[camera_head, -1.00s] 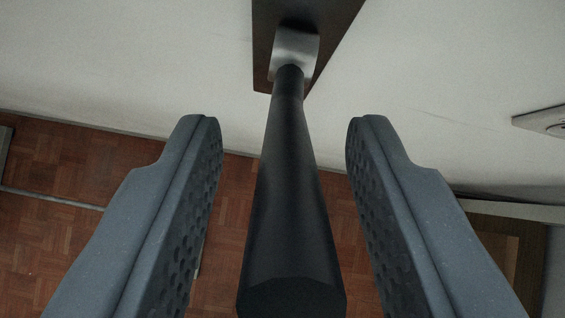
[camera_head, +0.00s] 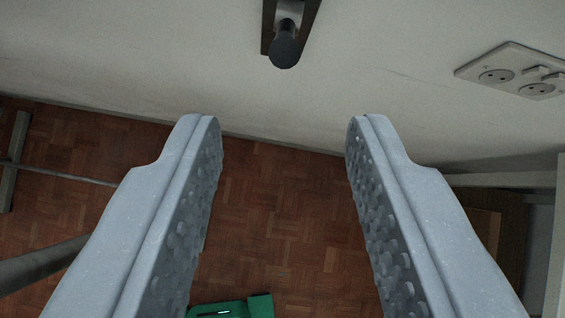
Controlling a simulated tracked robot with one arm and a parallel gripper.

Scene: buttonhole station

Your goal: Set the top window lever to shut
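The lever (camera_head: 286,45) is a black rounded handle on a silver mount, fixed to a dark brown plate (camera_head: 268,22) on the pale wall at the top of the view. I see it nearly end-on, pointing toward the camera. My gripper (camera_head: 284,135) is open, its two grey fingers wide apart with nothing between them. The lever lies beyond the fingertips, higher in the picture and apart from both fingers. The upper part of the plate is cut off by the picture's top edge.
A wall socket panel (camera_head: 515,72) is at the upper right. Brown parquet floor (camera_head: 280,220) shows below the wall. A green object (camera_head: 232,308) lies at the bottom edge. A dark bar (camera_head: 45,265) is at lower left, and a wooden cabinet (camera_head: 487,225) at right.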

